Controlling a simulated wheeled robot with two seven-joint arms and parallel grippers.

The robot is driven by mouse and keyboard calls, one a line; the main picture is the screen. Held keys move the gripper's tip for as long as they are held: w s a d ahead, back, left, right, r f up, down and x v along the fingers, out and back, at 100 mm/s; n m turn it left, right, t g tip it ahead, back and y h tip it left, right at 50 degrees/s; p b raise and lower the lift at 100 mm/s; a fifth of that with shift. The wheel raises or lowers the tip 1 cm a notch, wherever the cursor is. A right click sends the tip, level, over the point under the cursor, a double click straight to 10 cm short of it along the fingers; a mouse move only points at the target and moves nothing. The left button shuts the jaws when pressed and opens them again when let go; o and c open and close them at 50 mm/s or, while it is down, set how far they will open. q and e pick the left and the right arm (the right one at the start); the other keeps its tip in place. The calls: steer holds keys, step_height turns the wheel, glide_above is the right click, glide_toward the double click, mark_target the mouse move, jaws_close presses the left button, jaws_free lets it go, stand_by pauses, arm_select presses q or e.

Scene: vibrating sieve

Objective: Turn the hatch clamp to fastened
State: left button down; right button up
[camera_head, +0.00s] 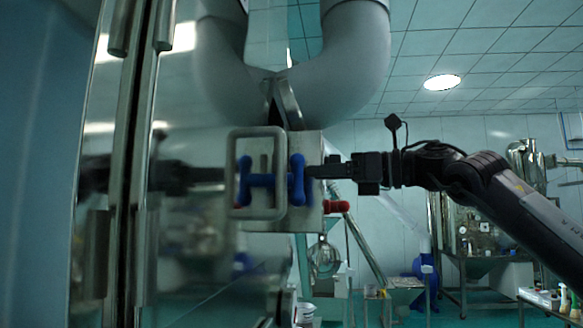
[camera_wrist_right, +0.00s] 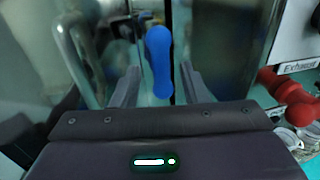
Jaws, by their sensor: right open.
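The blue clamp handle (camera_head: 297,180) stands roughly upright at the edge of the shiny steel hatch door (camera_head: 185,255). A second blue shape to its left looks like its reflection in the steel. My right gripper (camera_head: 312,171) comes in level from the right, with its tips close to the handle. In the right wrist view the blue handle (camera_wrist_right: 158,60) lies between the two spread fingers of my right gripper (camera_wrist_right: 158,78), with a gap on each side. Contact with the handle cannot be made out. My left gripper is not in view.
A rectangular steel door handle (camera_head: 233,172) is left of the clamp. Red knobs (camera_wrist_right: 285,85) sit right of the gripper, below an "Exhaust" label (camera_wrist_right: 299,67). A thick grey pipe (camera_head: 355,60) hangs above. Open room with machinery lies behind at right.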

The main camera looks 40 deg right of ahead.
mark_target(297, 174)
steer(key=p+x, duration=0.2)
steer(key=x, duration=0.3)
steer(key=shift+w+a+p, duration=0.2)
steer(key=shift+w+p, duration=0.15)
steer(key=shift+s+d, duration=0.1)
jaws_close()
